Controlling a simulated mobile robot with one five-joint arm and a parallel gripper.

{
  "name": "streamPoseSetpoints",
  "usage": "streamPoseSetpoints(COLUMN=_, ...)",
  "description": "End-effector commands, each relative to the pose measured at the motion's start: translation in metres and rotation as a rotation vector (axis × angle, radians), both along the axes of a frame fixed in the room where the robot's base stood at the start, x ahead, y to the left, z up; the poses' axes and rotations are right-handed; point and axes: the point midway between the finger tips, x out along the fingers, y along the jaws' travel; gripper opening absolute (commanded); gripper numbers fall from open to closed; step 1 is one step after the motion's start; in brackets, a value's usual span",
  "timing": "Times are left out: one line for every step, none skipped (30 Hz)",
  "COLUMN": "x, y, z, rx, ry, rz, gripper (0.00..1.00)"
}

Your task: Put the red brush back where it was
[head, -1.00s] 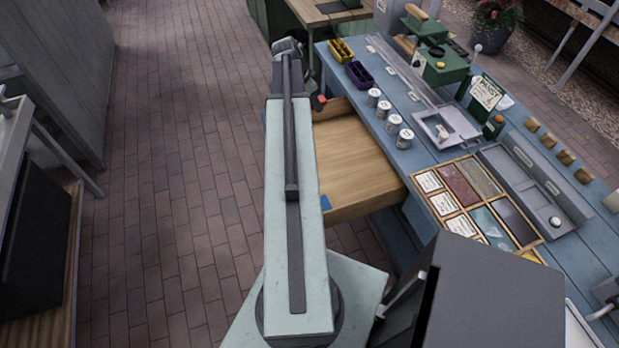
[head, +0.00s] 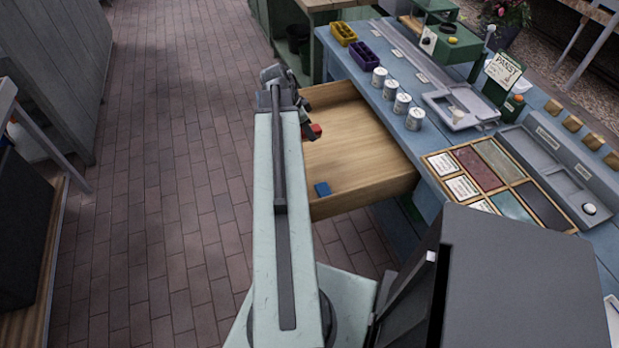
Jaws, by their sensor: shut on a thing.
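My gripper (head: 307,122) is at the far end of my arm, at the left edge of the open wooden drawer. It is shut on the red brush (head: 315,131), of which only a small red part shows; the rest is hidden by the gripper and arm. The red part appears over the drawer's left side, but I cannot tell its height above it. The pulled-out drawer (head: 365,150) has a pale wooden floor. A small blue thing (head: 321,189) lies in its near left corner.
The blue workbench (head: 437,137) carries several white cans (head: 402,104), yellow (head: 343,33) and purple (head: 369,56) trays, and a sectioned wooden box (head: 476,172). The brick floor (head: 170,180) at left is clear. A dark cabinet (head: 35,220) stands at far left.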

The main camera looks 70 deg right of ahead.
Motion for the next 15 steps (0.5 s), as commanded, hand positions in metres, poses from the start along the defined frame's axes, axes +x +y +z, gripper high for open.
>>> streamPoseSetpoints(x=-0.004, y=0.004, z=-0.015, rx=0.000, ry=0.000, rz=-0.012, gripper=0.02)
streamPoseSetpoints(x=-0.005, y=0.006, z=-0.017, rx=0.001, ry=0.000, rz=-0.017, gripper=0.02)
streamPoseSetpoints(x=-0.007, y=0.006, z=-0.018, rx=0.001, ry=0.001, rz=-0.021, gripper=0.02)
streamPoseSetpoints(x=-0.007, y=0.007, z=-0.017, rx=0.000, ry=0.001, rz=-0.024, gripper=0.02)
streamPoseSetpoints(x=-0.007, y=0.007, z=-0.017, rx=0.000, ry=0.001, rz=-0.025, gripper=0.02)
streamPoseSetpoints(x=-0.007, y=0.007, z=-0.016, rx=-0.001, ry=0.001, rz=-0.026, gripper=0.02)
streamPoseSetpoints(x=-0.007, y=0.007, z=-0.016, rx=-0.001, ry=0.001, rz=-0.026, gripper=0.02)
streamPoseSetpoints(x=-0.007, y=0.007, z=-0.017, rx=0.000, ry=0.000, rz=-0.026, gripper=0.02)
streamPoseSetpoints(x=-0.007, y=0.007, z=-0.021, rx=0.000, ry=0.000, rz=-0.025, gripper=0.02)
streamPoseSetpoints(x=-0.007, y=0.006, z=-0.025, rx=0.000, ry=0.000, rz=-0.025, gripper=0.02)
streamPoseSetpoints(x=-0.007, y=0.006, z=-0.030, rx=0.000, ry=0.000, rz=-0.025, gripper=0.02)
streamPoseSetpoints(x=-0.007, y=0.006, z=-0.038, rx=0.000, ry=0.000, rz=-0.025, gripper=0.02)
streamPoseSetpoints(x=-0.007, y=0.006, z=-0.045, rx=0.000, ry=0.000, rz=-0.025, gripper=0.02)
streamPoseSetpoints(x=-0.007, y=0.006, z=-0.052, rx=0.000, ry=0.000, rz=-0.025, gripper=0.02)
streamPoseSetpoints(x=-0.007, y=0.006, z=-0.061, rx=0.000, ry=0.000, rz=-0.025, gripper=0.02)
